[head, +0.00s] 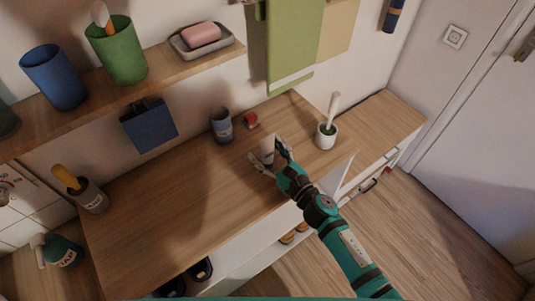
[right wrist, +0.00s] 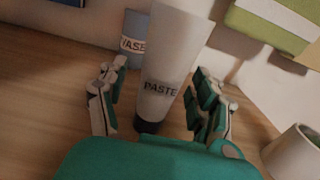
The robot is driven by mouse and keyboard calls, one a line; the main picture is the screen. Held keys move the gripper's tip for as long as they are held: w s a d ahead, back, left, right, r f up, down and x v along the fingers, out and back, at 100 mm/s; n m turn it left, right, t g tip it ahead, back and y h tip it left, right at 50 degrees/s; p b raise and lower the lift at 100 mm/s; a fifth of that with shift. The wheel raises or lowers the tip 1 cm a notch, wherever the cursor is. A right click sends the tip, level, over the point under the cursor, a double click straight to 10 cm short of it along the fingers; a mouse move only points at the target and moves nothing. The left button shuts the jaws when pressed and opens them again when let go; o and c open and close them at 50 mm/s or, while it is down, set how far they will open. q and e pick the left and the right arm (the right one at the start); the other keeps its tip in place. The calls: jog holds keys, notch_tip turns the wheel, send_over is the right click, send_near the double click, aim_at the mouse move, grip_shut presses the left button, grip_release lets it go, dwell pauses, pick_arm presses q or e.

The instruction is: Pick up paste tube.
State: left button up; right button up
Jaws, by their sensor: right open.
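The paste tube (right wrist: 170,62) is white with a dark cap at its bottom and the word PASTE on it. It stands upright on the wooden counter, and its top shows in the head view (head: 267,150). My right gripper (right wrist: 160,105) is open, with one finger on each side of the tube. In the head view my right gripper (head: 268,160) reaches in from the lower right and hides part of the tube. I cannot tell whether a finger touches it. My left gripper is not in view.
A blue-grey labelled cup (head: 221,126) stands just behind the tube. A red item (head: 251,120) lies near it. A white pot with a brush (head: 327,134) stands to the right. A shelf (head: 180,72) with cups and soap overhangs the back. The counter's left middle (head: 165,205) is clear.

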jog(key=shift+c, duration=0.5)
grip_shut()
jog(key=shift+r, duration=0.1)
